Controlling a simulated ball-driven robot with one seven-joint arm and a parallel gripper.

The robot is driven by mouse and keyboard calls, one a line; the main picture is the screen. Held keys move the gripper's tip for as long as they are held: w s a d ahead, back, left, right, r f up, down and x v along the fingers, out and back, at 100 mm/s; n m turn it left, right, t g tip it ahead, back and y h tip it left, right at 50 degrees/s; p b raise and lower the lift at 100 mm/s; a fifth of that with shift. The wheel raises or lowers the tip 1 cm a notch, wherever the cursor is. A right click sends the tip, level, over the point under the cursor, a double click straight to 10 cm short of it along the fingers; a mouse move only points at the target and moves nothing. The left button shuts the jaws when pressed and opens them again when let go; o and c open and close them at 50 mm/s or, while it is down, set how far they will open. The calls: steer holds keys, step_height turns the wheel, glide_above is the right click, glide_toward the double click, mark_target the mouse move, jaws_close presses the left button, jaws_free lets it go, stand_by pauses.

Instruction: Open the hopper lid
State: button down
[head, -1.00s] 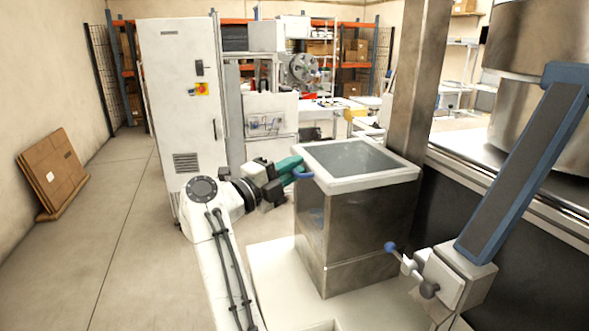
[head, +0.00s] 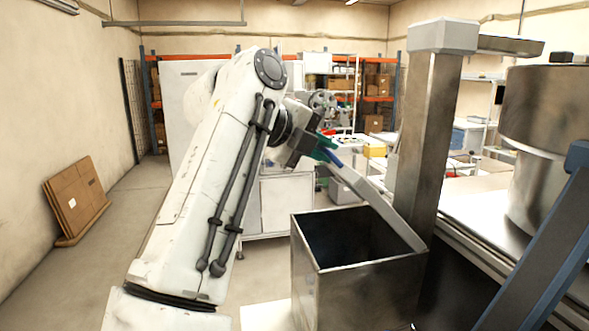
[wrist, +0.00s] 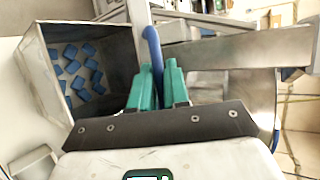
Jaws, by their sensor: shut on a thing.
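The metal hopper (head: 350,293) stands open in the head view, its dark inside showing. Its pale-framed lid (head: 378,203) is tilted up steeply, the lower end at the hopper's right edge near the column. My gripper (head: 325,149) is at the lid's raised upper left end, shut on the blue handle (head: 336,162). In the wrist view the green fingers of my gripper (wrist: 158,82) close on either side of the curved blue handle (wrist: 152,42). The open hopper (wrist: 112,40) is left of them, with several blue pieces (wrist: 82,72) inside.
A tall metal column (head: 424,140) rises right beside the hopper. A large steel drum (head: 548,120) and a blue-edged rail stand farther right. A flat stack of cardboard (head: 76,198) leans at the left wall.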

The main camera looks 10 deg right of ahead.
steer(key=d+r, duration=0.6)
steer(key=d, duration=0.6)
steer(key=shift+b, duration=0.35)
steer(key=shift+s+d, duration=0.1)
steer(key=c, duration=1.2)
jaws_free()
